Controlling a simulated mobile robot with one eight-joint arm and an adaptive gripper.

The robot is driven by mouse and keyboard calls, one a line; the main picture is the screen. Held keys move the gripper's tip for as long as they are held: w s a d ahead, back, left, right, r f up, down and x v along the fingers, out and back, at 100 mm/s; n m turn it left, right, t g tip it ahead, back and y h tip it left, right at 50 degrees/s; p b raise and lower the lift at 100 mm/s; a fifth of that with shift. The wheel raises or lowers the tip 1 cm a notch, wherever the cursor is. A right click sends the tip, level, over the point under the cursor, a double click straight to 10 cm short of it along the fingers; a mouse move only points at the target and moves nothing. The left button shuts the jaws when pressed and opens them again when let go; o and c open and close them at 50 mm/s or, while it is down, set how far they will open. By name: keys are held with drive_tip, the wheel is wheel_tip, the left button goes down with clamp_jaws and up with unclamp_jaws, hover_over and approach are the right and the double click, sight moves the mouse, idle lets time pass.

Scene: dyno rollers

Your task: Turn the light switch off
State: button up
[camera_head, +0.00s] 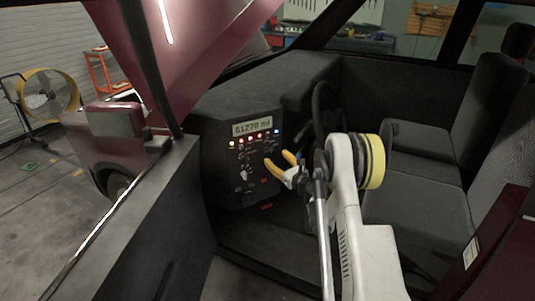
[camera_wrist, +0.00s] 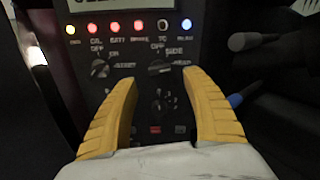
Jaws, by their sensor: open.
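My gripper (camera_head: 277,158) has its yellow fingers apart and empty, pointing at the black dashboard panel (camera_head: 228,160). In the wrist view, the fingers of my gripper (camera_wrist: 156,80) frame the panel's right-hand dials. A rotary knob marked OFF and SIDE (camera_wrist: 158,66) sits between and just beyond the fingertips, and looks like the light switch. Its exact setting is too dark to tell. Another knob (camera_wrist: 161,104) sits lower, between the fingers. A further knob marked OFF, ON and START (camera_wrist: 98,59) is at the upper left. I cannot tell whether the fingertips touch the panel.
A row of coloured indicator lamps (camera_wrist: 115,27) runs above the knobs, under a display (camera_head: 253,127). A steering wheel (camera_head: 326,108) stands right of the panel, with a stalk (camera_wrist: 245,41) close to the right finger. Seats (camera_head: 430,140) are at the right; the car door (camera_head: 130,220) is at the left.

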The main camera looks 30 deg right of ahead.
sight(269, 150)
drive_tip(key=w+b, duration=0.1)
drive_tip(key=w, duration=0.5)
drive_tip(key=shift+w+a+b, duration=0.2)
drive_tip(key=shift+w+b, duration=0.15)
drive_tip(key=shift+b, duration=0.05)
drive_tip(key=c, duration=1.2)
